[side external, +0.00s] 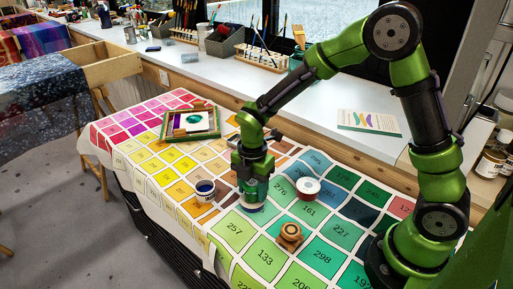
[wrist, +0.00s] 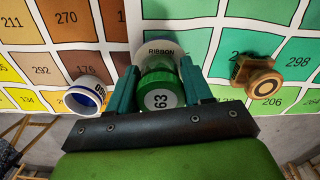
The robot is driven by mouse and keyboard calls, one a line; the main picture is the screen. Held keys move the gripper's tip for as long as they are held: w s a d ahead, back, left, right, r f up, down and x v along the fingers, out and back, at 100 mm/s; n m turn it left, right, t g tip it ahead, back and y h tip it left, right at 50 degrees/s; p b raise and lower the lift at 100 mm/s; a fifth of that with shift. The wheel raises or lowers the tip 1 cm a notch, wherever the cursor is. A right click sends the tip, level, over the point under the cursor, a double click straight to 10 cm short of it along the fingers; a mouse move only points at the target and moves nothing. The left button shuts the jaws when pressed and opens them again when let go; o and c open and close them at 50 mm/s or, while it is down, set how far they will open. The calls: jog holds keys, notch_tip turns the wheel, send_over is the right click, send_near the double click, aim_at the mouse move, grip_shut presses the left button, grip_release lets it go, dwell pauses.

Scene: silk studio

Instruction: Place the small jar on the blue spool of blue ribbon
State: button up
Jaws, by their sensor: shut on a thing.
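My gripper (side external: 254,190) is low over the patterned cloth, its fingers (wrist: 160,88) pressed on both sides of a small green jar (wrist: 160,98) with a round white label reading 63. Just beyond the jar in the wrist view is a white disc lettered RIBBON (wrist: 160,46); I cannot tell whether the jar touches it. A white-rimmed round piece with dark blue (side external: 204,188) stands left of my gripper; it also shows at the left of the wrist view (wrist: 90,96). It may be the blue spool, but I cannot tell for sure.
A round white-and-red piece (side external: 307,187) stands right of my gripper. A small wooden piece (side external: 290,234) is nearer the front. A framed tray (side external: 190,124) lies at the back left. The numbered colour-chart cloth (side external: 146,168) is otherwise mostly clear.

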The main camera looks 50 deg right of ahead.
jog(key=shift+f, duration=0.15)
jog(key=o, duration=1.1)
jog(key=shift+c, duration=0.2)
